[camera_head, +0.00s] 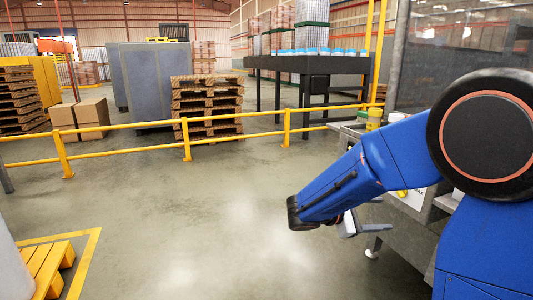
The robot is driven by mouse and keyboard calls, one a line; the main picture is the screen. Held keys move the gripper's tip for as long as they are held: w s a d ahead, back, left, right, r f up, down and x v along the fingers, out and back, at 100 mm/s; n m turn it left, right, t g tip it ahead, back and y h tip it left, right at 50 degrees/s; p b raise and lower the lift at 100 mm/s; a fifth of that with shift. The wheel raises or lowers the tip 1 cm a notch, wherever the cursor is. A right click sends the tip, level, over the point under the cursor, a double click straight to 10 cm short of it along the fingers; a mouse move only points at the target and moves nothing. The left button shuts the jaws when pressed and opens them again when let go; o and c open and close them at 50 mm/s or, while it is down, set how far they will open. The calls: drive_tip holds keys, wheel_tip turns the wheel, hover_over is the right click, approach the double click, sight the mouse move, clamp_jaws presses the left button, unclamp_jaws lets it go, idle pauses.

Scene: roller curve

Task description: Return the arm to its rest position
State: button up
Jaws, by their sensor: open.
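My blue arm reaches from the right edge toward the lower middle of the head view, over open floor. My gripper (360,226) shows as a small grey shape just past the dark wrist end of the arm. It is open, and nothing shows in it. Part of the gripper is hidden behind the arm.
A grey metal conveyor frame (412,240) stands close behind my arm at the right. A yellow guard rail (120,131) crosses behind the clear floor (190,210). Wooden pallets (207,105) and cardboard boxes (92,112) stand beyond it. A yellow pallet (50,265) lies at lower left.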

drive_tip(key=s+d+f+m+g+y, duration=0.15)
drive_tip(key=s+m+y, duration=0.25)
drive_tip(key=s, duration=0.5)
drive_tip(key=s+d+f+m+g+y, duration=0.1)
drive_tip(key=s+m+g+y, duration=0.2)
drive_tip(key=s, duration=0.6)
drive_tip(key=s+a+m+t+y, duration=0.6)
drive_tip(key=s+a+y, duration=0.2)
drive_tip(key=s+a, duration=0.1)
drive_tip(key=shift+s, duration=0.4)
drive_tip(key=shift+f, duration=0.1)
drive_tip(key=shift+c, duration=0.3)
